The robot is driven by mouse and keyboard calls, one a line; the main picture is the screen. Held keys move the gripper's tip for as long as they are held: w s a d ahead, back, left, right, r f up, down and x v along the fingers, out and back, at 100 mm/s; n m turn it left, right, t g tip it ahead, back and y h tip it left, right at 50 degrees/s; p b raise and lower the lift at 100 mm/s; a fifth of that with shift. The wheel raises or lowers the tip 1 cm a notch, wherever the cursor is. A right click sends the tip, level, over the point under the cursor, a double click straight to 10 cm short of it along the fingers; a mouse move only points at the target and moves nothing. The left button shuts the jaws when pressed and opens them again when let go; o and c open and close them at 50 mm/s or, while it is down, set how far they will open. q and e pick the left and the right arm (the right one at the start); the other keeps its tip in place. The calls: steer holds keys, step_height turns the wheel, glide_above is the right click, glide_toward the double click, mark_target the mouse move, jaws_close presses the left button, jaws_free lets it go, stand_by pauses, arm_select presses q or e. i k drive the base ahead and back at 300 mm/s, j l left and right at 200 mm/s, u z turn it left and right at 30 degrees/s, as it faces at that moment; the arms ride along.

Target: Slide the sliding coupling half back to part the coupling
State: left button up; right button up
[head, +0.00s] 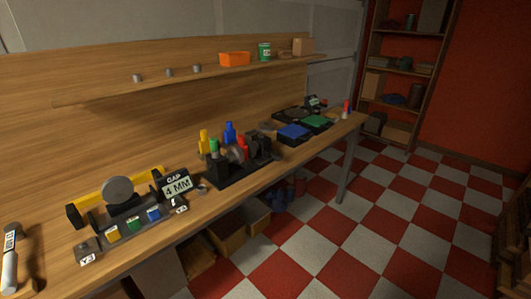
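A black machine assembly (232,176) stands on the wooden bench near the middle of the head view. It carries a grey round part (238,155) between dark blocks, with red, green, yellow and blue parts around it. It may hold the coupling, but the sliding half is too small to make out, and I cannot tell whether the halves touch. At the left, a dark fixture (129,219) bears a grey disc (118,190), with a yellow bar behind it. A sign (176,184) beside it reads "GAP 4 MM". Neither gripper is in view.
The wooden bench (220,199) runs from lower left to far right. Coloured blocks line the left fixture's front. Blue and green trays (295,132) lie farther right. A shelf (180,78) above holds an orange bin (234,59). The checkered floor (350,230) at right is clear.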

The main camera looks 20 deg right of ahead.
mark_target(263, 148)
steer(key=l+z, duration=0.15)
steer(key=l, duration=0.75)
steer(key=i+l+z, duration=0.15)
steer(key=l, duration=0.75)
